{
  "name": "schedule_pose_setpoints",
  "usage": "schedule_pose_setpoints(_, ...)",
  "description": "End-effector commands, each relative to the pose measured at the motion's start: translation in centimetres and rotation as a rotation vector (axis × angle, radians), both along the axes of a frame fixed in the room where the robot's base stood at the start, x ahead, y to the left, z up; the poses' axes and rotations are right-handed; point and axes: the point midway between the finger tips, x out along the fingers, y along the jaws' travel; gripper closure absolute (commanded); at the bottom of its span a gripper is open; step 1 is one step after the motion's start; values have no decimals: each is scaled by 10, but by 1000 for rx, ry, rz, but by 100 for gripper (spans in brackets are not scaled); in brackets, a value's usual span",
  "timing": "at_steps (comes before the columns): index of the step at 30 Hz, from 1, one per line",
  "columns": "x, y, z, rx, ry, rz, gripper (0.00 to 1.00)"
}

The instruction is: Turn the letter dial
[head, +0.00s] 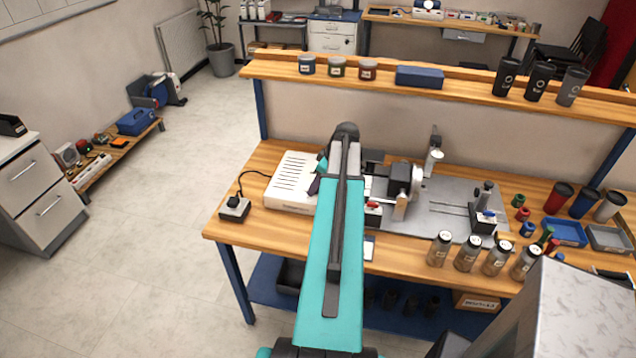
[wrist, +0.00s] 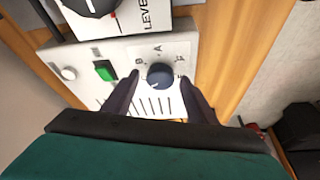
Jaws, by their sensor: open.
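The letter dial (wrist: 159,76) is a dark blue-grey round knob on a pale panel in the wrist view, with letters around it, an A above it. My gripper (wrist: 160,88) is open, one dark finger on each side of the dial. I cannot tell whether the fingers touch it. In the head view a white machine (head: 291,182) stands at the left end of the workbench. My teal arm reaches over the bench and hides part of this machine. The dial and fingertips are not clear in that view.
The pale panel also carries a green switch (wrist: 105,70) and a small white knob (wrist: 68,73). A box marked LEVEL (wrist: 145,15) with a dark dial is above it. Several bottles (head: 468,254) line the bench front. A shelf (head: 450,92) with cups runs behind.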

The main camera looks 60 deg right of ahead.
Motion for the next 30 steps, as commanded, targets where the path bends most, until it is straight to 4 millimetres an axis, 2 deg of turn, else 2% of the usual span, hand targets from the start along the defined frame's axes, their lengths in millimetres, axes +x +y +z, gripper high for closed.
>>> schedule_pose_setpoints(9,0,0,-1,0,0,0,48)
schedule_pose_setpoints(15,0,0,-1,0,0,-1,82)
schedule_pose_setpoints(17,0,0,-1,0,0,-1,89)
schedule_pose_setpoints(30,-1,1,-3,1,0,-62,88)
